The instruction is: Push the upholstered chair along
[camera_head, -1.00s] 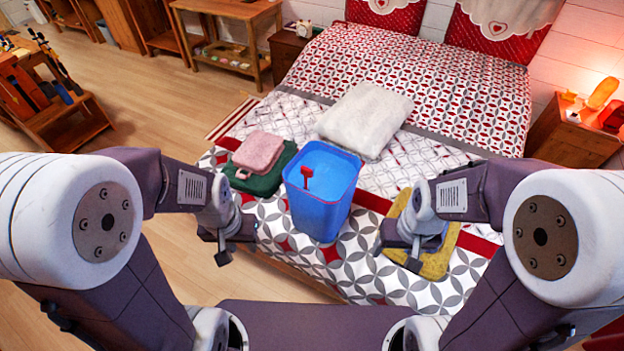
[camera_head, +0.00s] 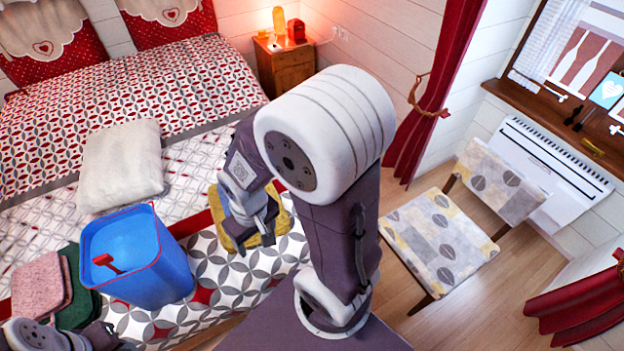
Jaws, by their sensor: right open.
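The upholstered chair (camera_head: 437,240) stands on the wooden floor at the right. Its seat and its backrest (camera_head: 500,185) carry a grey, yellow and white leaf pattern, and its wooden legs partly show. My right gripper (camera_head: 247,238) is open over the yellow towel at the bed's edge, left of the chair and apart from it. My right arm stands between them in the picture. My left gripper (camera_head: 105,340) is only partly in view at the bottom left corner, and its jaws are not clear.
The bed holds a blue bin (camera_head: 140,270), a white pillow (camera_head: 120,165), a folded yellow towel (camera_head: 275,225) and pink and green towels (camera_head: 38,290). A white radiator (camera_head: 550,170) and a window sill are behind the chair. Red curtains (camera_head: 430,90) hang nearby. Bare floor lies around the chair.

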